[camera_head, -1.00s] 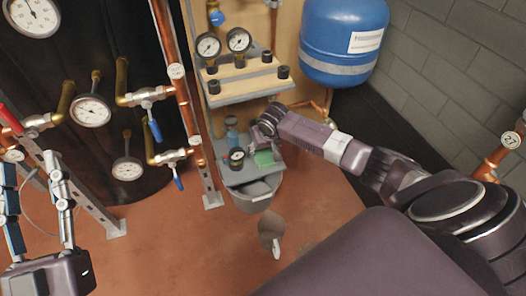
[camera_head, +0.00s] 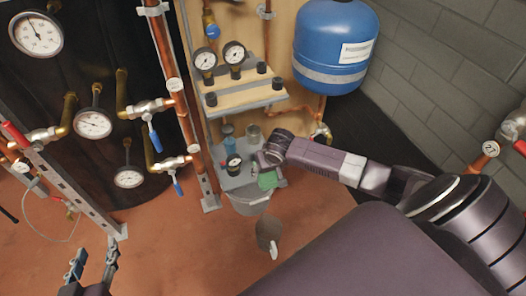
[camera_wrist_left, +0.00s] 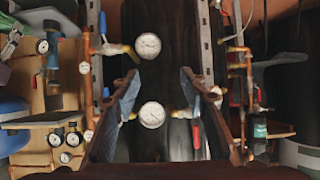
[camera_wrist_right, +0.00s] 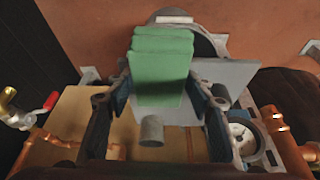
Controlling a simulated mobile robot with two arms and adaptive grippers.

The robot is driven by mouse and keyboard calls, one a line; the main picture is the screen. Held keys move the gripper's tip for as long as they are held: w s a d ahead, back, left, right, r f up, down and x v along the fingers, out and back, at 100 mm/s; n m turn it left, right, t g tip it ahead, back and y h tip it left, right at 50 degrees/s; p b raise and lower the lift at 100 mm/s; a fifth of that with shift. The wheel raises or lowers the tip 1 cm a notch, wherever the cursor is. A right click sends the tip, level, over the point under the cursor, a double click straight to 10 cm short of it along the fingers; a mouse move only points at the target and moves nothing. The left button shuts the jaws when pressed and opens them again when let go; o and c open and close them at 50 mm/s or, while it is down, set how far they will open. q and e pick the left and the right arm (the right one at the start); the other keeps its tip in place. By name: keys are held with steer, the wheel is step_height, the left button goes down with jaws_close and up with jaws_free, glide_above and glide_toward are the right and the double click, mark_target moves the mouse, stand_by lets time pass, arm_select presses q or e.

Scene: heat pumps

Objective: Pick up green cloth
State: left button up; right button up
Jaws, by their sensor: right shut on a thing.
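The green cloth (camera_head: 267,180) is at the right front edge of the lower grey shelf (camera_head: 236,182). My right gripper (camera_head: 264,162) reaches in from the right and is shut on it. In the right wrist view the folded cloth (camera_wrist_right: 160,62) sits between the fingers (camera_wrist_right: 162,88), with the grey shelf (camera_wrist_right: 225,72) behind it. I cannot tell whether the cloth still touches the shelf. My left gripper (camera_head: 95,262) is at the lower left of the head view. In the left wrist view its fingers (camera_wrist_left: 158,90) are spread and empty, facing pressure gauges.
A gauge (camera_head: 233,161), a blue bottle (camera_head: 229,134) and a jar (camera_head: 253,133) stand on the lower shelf. A grey bucket (camera_head: 248,203) is below it. Copper pipes (camera_head: 172,85) are left; a blue tank (camera_head: 334,45) is above right.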

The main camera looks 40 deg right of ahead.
mark_target(271, 183)
steer(key=s, duration=0.1)
steer(key=s+a+p, duration=0.1)
steer(key=s, duration=0.3)
steer(key=shift+a+r+p, duration=0.1)
steer(key=shift+a+p, duration=0.2)
arm_select(q)
steer(key=s+a+f+g+y, duration=0.1)
steer(key=s+f+g, duration=0.3)
steer(key=s, duration=0.4)
steer(key=s+a+f+g+y+p, duration=0.1)
steer(key=s+a+f+g, duration=0.3)
steer(key=s, duration=0.3)
steer(key=shift+s+a+f+g, duration=0.15)
steer(key=shift+s+f+g, duration=0.25)
steer(key=shift+f, duration=0.45)
arm_select(e)
steer(key=s, duration=0.2)
steer(key=s+a, duration=0.1)
steer(key=s, duration=0.1)
steer(key=shift+s+a, duration=0.15)
steer(key=shift+s, duration=0.05)
